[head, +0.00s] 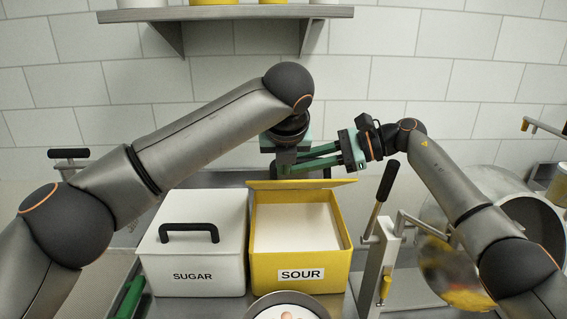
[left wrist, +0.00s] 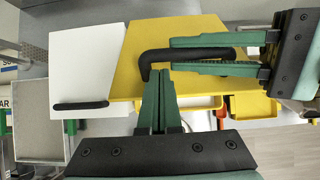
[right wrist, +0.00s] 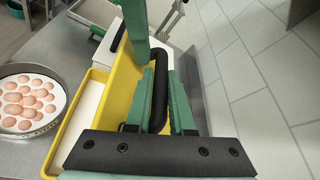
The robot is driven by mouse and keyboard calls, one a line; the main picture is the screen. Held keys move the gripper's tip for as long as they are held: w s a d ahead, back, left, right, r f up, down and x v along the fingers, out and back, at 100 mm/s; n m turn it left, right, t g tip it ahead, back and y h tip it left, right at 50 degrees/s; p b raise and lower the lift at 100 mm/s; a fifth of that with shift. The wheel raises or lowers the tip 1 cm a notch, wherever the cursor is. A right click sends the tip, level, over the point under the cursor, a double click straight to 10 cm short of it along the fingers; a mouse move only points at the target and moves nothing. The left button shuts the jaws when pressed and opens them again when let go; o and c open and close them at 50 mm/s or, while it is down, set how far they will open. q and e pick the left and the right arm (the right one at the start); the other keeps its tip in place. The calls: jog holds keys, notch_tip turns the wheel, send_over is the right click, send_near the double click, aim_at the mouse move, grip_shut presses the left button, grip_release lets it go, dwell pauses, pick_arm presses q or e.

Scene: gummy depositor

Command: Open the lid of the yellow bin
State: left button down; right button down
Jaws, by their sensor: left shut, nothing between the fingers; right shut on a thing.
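The yellow bin (head: 342,262) labelled SOUR stands open on the counter, with white contents showing. Its yellow lid (head: 300,184) is raised off the front of the opening and shows nearly edge-on at the back. In the left wrist view, the outer face of the lid (left wrist: 195,88) and its black handle (left wrist: 146,62) show. My right gripper (left wrist: 172,55) is shut on that handle, which also lies between its fingers in the right wrist view (right wrist: 159,85). My left gripper (left wrist: 160,74) is shut and empty, its tips close to the handle; whether they touch the lid I cannot tell.
A closed white bin (head: 195,262) labelled SUGAR with a black handle stands directly left. A round pan (head: 320,309) with several pinkish balls sits in front. A lever (head: 381,195) rises on the right. A shelf (head: 225,13) hangs above on the wall.

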jog(key=shift+f, duration=0.1)
pick_arm(q)
jog(key=shift+w+r, duration=0.45)
jog(key=shift+r, duration=0.05)
jog(key=shift+w+a+r, duration=0.1)
jog(key=shift+w+r, duration=0.05)
pick_arm(e)
jog(key=shift+f, duration=0.1)
